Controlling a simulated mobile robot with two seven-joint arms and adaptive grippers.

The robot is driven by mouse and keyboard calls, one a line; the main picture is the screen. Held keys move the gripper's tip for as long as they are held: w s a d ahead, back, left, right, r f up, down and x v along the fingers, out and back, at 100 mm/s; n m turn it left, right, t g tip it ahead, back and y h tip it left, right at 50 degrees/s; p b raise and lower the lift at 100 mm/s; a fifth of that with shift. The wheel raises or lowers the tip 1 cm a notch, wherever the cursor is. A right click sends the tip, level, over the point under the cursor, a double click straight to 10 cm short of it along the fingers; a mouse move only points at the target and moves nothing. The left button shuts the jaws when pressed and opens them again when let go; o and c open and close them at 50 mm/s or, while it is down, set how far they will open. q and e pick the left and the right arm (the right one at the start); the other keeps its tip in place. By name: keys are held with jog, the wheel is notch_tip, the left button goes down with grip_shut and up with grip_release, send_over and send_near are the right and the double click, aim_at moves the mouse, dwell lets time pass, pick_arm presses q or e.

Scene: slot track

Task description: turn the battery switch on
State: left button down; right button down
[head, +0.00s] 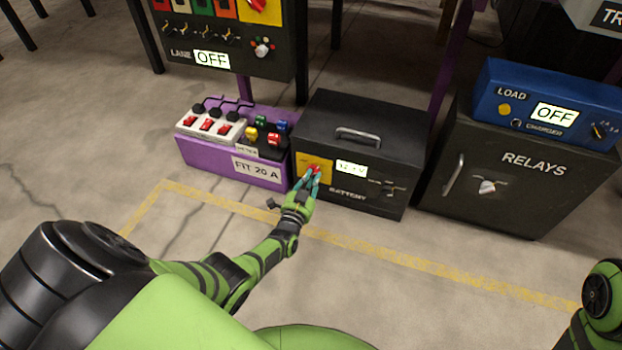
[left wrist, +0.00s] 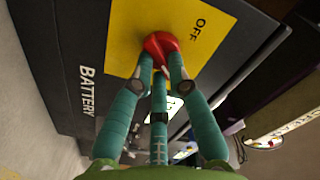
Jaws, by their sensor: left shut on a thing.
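The battery box (head: 365,125) is a black case with a handle on top, a small lit display (head: 351,168) and the word BATTERY on its front. Its red switch knob (head: 315,170) sits on a yellow plate (head: 302,160) at the front left. My left gripper (head: 313,178) reaches the knob from the front. In the left wrist view, my left gripper (left wrist: 160,75) is shut on the red knob (left wrist: 161,47), with OFF printed on the yellow plate (left wrist: 125,30) beside it. The fingers hide part of the knob and plate. My right gripper is out of view.
A purple box labelled FIT 20 A (head: 235,165) with red switches stands left of the battery. A dark RELAYS cabinet (head: 530,175) with a blue charger (head: 540,105) on top stands right. A LANE panel (head: 225,50) reading OFF stands behind. The floor in front is clear.

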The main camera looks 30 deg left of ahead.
aim_at(315, 145)
pick_arm(q)
jog(key=shift+m, duration=0.4)
jog(key=c, duration=1.2)
grip_release()
jog(key=r, duration=0.9)
jog(key=shift+a+r, duration=0.2)
jog(key=shift+a, duration=0.05)
jog(key=shift+d+r, duration=0.15)
jog(key=shift+r, duration=0.2)
jog(key=shift+d, duration=0.15)
